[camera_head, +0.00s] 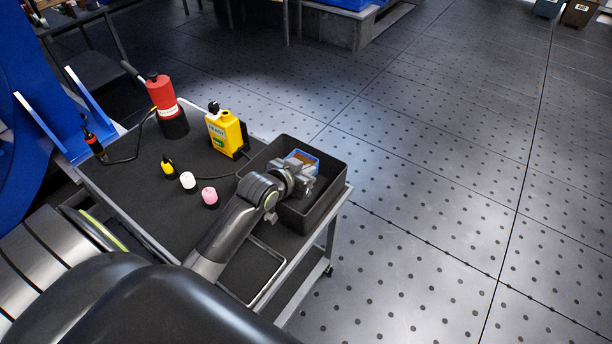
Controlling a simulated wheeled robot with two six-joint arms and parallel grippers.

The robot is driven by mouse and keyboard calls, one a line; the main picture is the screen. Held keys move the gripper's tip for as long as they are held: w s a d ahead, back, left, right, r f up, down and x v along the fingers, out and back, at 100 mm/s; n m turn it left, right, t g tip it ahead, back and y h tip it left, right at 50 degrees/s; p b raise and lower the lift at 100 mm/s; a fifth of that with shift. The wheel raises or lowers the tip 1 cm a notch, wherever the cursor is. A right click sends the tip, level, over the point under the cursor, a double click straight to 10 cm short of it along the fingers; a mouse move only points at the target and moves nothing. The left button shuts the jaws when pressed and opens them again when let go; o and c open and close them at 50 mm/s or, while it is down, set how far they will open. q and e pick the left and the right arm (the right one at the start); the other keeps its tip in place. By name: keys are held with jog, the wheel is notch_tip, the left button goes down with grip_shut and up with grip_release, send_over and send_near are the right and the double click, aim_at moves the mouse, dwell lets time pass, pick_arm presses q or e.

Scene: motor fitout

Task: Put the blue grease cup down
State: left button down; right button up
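The blue grease cup (304,157) is box-like, with a blue rim and brown-orange contents. It is at the tip of my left gripper (301,172), over or inside the dark open bin (330,202) on the right end of the cart. My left gripper appears shut on the cup, though its fingers partly hide the cup's near side. The cup's underside is hidden, so I cannot tell whether it touches the bin floor. My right gripper is not in view.
On the cart top (140,195) stand a red canister (161,92), a yellow bottle (223,132) and small yellow (168,168), white (188,181) and pink (209,196) pieces. A black cable runs across it. Dark floor (430,210) lies open to the right.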

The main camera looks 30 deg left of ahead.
pick_arm(q)
jog(key=shift+f, duration=0.75)
jog(key=shift+f, duration=0.1)
jog(key=shift+f, duration=0.5)
jog(key=c, duration=1.7)
grip_release()
jog(key=shift+r, duration=0.15)
